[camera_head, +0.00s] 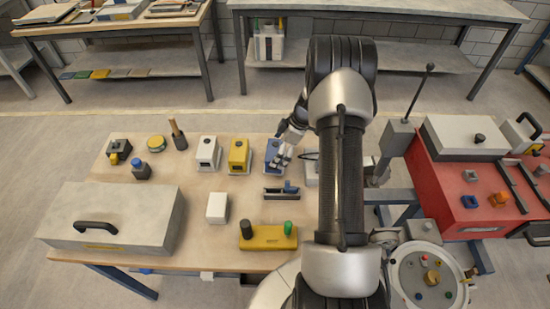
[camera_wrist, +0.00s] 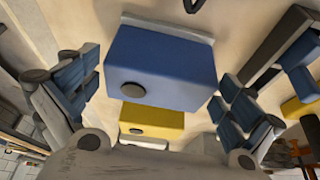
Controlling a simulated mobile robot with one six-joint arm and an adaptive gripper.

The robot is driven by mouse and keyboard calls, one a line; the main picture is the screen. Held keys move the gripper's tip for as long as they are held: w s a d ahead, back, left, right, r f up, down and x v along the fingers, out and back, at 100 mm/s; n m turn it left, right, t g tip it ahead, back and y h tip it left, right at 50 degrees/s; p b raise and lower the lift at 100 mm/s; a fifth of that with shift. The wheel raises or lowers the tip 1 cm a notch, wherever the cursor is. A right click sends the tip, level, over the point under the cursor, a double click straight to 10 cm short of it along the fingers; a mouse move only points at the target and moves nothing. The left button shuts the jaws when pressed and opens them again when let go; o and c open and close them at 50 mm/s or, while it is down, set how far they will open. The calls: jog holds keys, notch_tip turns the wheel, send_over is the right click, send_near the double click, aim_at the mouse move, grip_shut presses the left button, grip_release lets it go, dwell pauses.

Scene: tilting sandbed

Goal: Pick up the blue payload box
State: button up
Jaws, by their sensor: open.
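The blue payload box (camera_head: 271,146) stands upright on the wooden table, at the right end of a row with a white box (camera_head: 207,153) and a yellow box (camera_head: 239,155). In the wrist view the blue box (camera_wrist: 160,65) fills the upper middle, with a dark round spot on its near face. My gripper (camera_head: 285,155) is at the blue box and partly covers it in the head view. In the wrist view its open fingers (camera_wrist: 155,88) are spread on either side of the box, with visible gaps. I cannot tell exact finger depth.
A yellow block with green and black knobs (camera_head: 267,237), a white cube (camera_head: 217,208) and a grey lidded case (camera_head: 125,215) share the table. A red bench (camera_head: 470,195) stands at right.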

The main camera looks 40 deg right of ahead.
jog(key=x, duration=0.3)
jog(key=shift+w+a+b, duration=0.1)
jog(key=shift+a+b, duration=0.1)
jog(key=shift+b, duration=0.1)
jog(key=c, duration=1.2)
jog(key=shift+o, duration=0.2)
jog(key=shift+r, duration=0.1)
